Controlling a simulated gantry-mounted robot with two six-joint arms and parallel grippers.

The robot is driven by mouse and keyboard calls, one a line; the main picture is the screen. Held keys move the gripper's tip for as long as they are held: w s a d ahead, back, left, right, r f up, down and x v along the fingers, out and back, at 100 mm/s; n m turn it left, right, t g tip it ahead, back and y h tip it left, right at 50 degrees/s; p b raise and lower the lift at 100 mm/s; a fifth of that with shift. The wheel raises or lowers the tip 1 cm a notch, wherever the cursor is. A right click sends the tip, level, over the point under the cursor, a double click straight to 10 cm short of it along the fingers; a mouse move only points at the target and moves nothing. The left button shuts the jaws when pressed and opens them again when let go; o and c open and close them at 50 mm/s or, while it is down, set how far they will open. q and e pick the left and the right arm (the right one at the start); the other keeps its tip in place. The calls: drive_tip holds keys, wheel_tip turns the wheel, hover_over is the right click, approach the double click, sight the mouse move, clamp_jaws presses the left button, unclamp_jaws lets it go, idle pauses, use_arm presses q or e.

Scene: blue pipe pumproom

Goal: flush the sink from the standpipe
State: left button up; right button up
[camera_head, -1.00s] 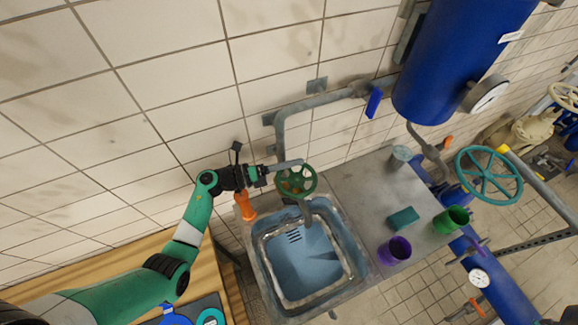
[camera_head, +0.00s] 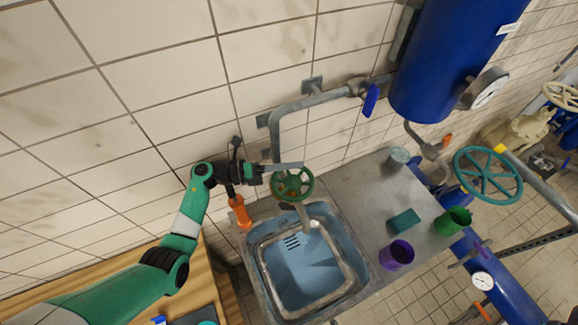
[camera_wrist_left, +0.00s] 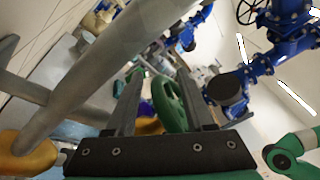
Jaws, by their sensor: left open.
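The green handwheel (camera_head: 293,184) stands on the standpipe (camera_head: 277,135) above the back edge of the sink (camera_head: 258,268). The spout (camera_head: 303,212) points into the blue-looking basin; I cannot tell whether water runs. My left gripper (camera_head: 285,168) is open at the wheel's upper left, its fingers reaching right across the rim. In the left wrist view the wheel (camera_wrist_left: 170,105) shows between the two fingers (camera_wrist_left: 155,105), and they do not close on it. A grey pipe (camera_wrist_left: 90,75) crosses close in front of that camera. My right gripper is not in view.
An orange-handled item (camera_head: 239,210) stands just below my left wrist. The steel counter (camera_head: 360,205) holds a purple cup (camera_head: 396,255), a green cup (camera_head: 453,221), a green sponge (camera_head: 404,221) and a grey cup (camera_head: 399,157). A blue lever (camera_head: 370,100) is on the wall pipe.

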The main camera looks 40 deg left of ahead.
sight(286, 181)
use_arm(q)
drive_tip(key=shift+r, duration=0.4)
drive_tip(key=r, duration=0.1)
drive_tip(key=r+p, duration=0.1)
drive_tip(key=r, duration=0.1)
drive_tip(key=shift+s+d, duration=0.1)
drive_tip(key=shift+s, duration=0.15)
drive_tip(key=s+r, duration=0.1)
drive_tip(key=s+d+r+p, duration=0.1)
drive_tip(key=r, duration=0.1)
drive_tip(key=s+d+r+p, duration=0.1)
drive_tip(key=shift+s+r, duration=0.25)
drive_tip(key=shift+r, duration=0.15)
drive_tip(key=s+d+r, duration=0.4)
drive_tip(key=s, duration=0.4)
drive_tip(key=shift+d+r+p, duration=0.15)
drive_tip(key=shift+d+p, duration=0.15)
drive_tip(key=shift+d, duration=0.1)
